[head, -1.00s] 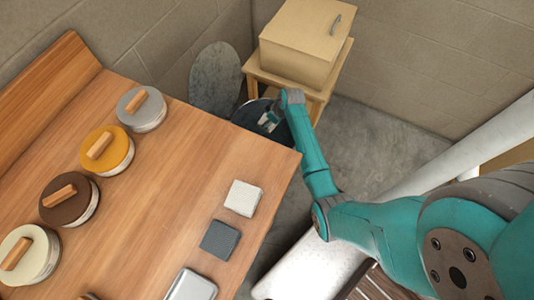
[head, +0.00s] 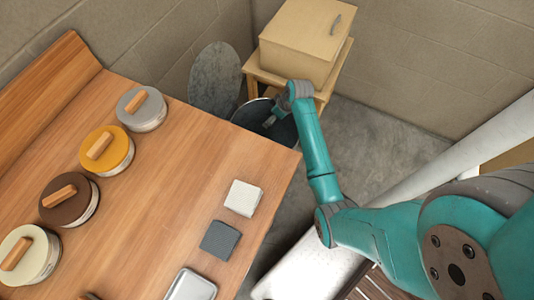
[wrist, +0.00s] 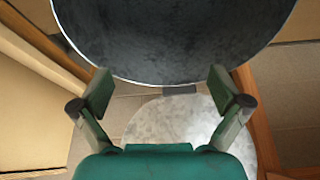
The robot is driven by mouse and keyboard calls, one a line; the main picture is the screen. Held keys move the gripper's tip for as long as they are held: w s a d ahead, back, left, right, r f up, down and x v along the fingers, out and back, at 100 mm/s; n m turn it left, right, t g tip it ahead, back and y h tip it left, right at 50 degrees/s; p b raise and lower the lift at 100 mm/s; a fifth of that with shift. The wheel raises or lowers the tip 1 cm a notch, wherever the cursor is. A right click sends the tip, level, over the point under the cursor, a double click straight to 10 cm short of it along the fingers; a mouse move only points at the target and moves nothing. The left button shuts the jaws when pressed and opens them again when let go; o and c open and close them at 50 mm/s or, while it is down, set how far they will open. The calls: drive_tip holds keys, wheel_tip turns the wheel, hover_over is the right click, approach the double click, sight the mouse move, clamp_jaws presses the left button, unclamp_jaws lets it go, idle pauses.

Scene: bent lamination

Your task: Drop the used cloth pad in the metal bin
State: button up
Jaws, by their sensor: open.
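The metal bin (head: 252,113) stands on the floor beyond the table's far right corner, its dark round opening facing up. Its grey round lid (head: 215,78) stands open behind it. My gripper (head: 268,122) is over the opening, partly hidden by my arm. In the wrist view my gripper (wrist: 161,92) is open with nothing between its fingers; the dark bin interior (wrist: 165,40) and lid (wrist: 180,130) lie beyond. No pad shows inside the bin. A white pad (head: 243,198) and a dark grey pad (head: 219,240) lie on the table; I cannot tell whether either is used.
A wooden table (head: 185,190) holds several round lidded containers (head: 107,150) along its left and a metallic tray (head: 190,286) near the front. A beige box (head: 300,45) sits on a wooden stand (head: 333,80) by the bin. Bare floor (head: 375,140) lies to the right.

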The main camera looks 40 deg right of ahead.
drive_tip(key=v, duration=0.6)
drive_tip(key=shift+s, duration=0.2)
